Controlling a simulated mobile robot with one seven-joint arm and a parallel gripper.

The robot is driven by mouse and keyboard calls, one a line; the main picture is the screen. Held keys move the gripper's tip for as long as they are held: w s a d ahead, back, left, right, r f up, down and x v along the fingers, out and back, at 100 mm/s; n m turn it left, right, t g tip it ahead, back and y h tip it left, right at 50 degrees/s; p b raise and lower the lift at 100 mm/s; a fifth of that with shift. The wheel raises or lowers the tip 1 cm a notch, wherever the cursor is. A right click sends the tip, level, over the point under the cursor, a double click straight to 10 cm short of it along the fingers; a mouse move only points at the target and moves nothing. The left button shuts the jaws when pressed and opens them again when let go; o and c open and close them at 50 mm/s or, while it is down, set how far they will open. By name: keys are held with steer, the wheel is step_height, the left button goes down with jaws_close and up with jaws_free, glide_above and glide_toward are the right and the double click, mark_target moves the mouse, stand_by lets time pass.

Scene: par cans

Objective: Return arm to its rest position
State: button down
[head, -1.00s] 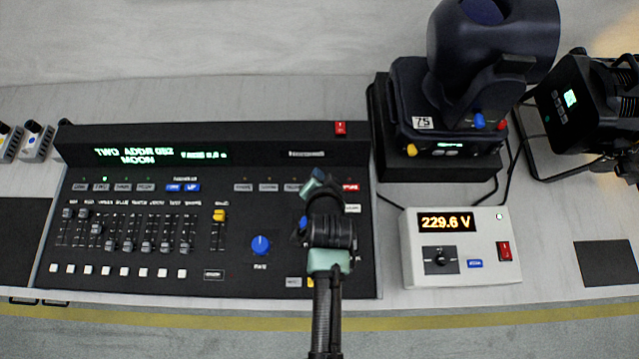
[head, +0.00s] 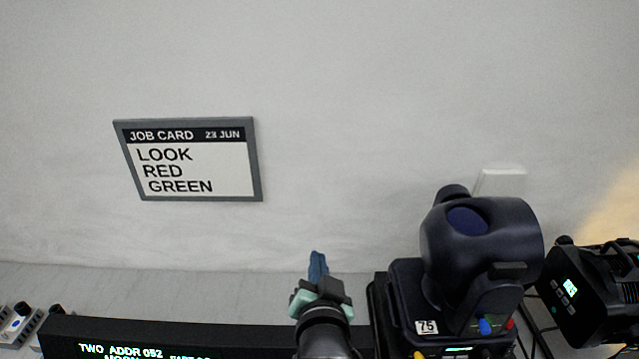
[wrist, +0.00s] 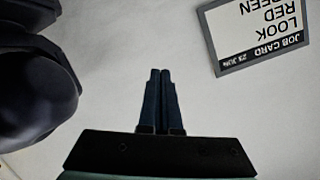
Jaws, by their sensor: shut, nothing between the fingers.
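My gripper (head: 318,266) is raised at the bottom middle of the head view, between the console and the wall, left of the moving-head lamp. In the wrist view, its two dark blue fingers (wrist: 160,75) lie together with nothing between them. The fingers point toward the pale wall and touch nothing that I can see. Most of my arm is below the head view's lower edge.
A framed job card (head: 190,160) on the wall reads "LOOK RED GREEN". The lighting console (head: 230,340) shows only its top edge and display. A dark moving-head lamp (head: 480,250) stands close right of my gripper, with a black fixture (head: 590,290) further right.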

step_height(320, 180, up, 27)
steer(key=s+n+t, duration=0.3)
steer(key=t, duration=0.3)
steer(key=s+r+n+t, duration=0.1)
steer(key=s+r+t, duration=0.2)
steer(key=s+r, duration=0.4)
steer(key=s+r+n+t, duration=0.1)
steer(key=s+r+t, duration=0.2)
steer(key=s+r, duration=0.3)
step_height(320, 180, up, 6)
steer(key=shift+s+d+f+h, duration=0.1)
steer(key=shift+s+d+h, duration=0.05)
steer(key=shift+s+h, duration=0.25)
